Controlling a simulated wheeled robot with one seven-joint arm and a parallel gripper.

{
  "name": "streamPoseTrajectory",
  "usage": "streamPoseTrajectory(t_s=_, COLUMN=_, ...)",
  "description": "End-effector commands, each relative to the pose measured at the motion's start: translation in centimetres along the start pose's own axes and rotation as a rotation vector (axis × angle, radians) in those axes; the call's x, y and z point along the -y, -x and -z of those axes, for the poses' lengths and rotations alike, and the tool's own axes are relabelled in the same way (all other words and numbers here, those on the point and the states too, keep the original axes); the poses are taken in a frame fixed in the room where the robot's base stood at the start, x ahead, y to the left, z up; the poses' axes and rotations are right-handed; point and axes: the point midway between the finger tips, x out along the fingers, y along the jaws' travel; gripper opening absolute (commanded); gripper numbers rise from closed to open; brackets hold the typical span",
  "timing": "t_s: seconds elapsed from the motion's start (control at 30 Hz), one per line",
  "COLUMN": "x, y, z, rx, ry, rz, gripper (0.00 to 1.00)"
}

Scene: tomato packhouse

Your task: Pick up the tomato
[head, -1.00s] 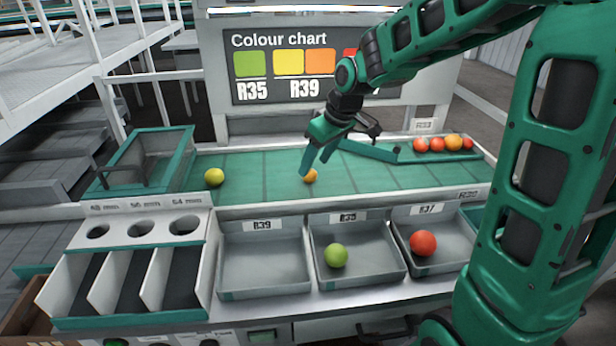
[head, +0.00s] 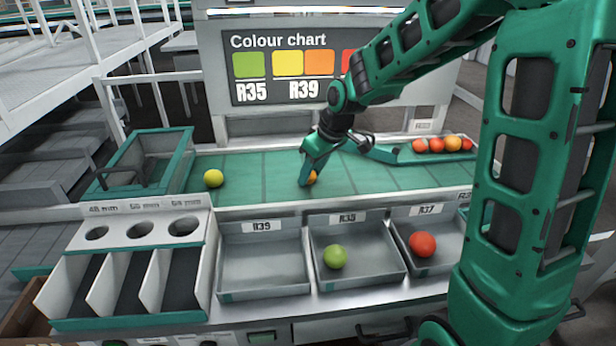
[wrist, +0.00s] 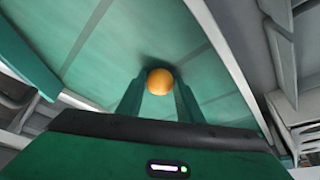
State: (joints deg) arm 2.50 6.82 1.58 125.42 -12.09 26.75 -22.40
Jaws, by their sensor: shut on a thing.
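An orange tomato (head: 313,177) is on the green belt, partly hidden behind my gripper's finger in the head view. In the wrist view the orange tomato (wrist: 160,81) sits between the two green fingertips. My gripper (head: 306,181) is low over the belt with its jaws shut on this tomato. A yellow tomato (head: 213,178) lies on the belt to the left, apart from my gripper.
Trays labelled R39 (head: 262,272), R35 (head: 386,262) and R37 (head: 447,234) stand in front of the belt. R35 holds a green tomato (head: 335,257), R37 a red one (head: 422,244). Several tomatoes (head: 452,143) sit at the back right. A colour chart (head: 285,63) stands behind.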

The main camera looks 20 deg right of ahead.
Motion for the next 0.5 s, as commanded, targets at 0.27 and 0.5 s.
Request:
streamPoseTrajectory(t_s=0.27, x=0.0, y=0.9, z=0.4, rx=-0.002, ry=0.001, rz=-0.001, gripper=0.22)
streamPoseTrajectory(t_s=0.5, x=0.5, y=4.2, z=1.9, rx=-0.003, ry=0.004, rz=0.0, gripper=0.22)
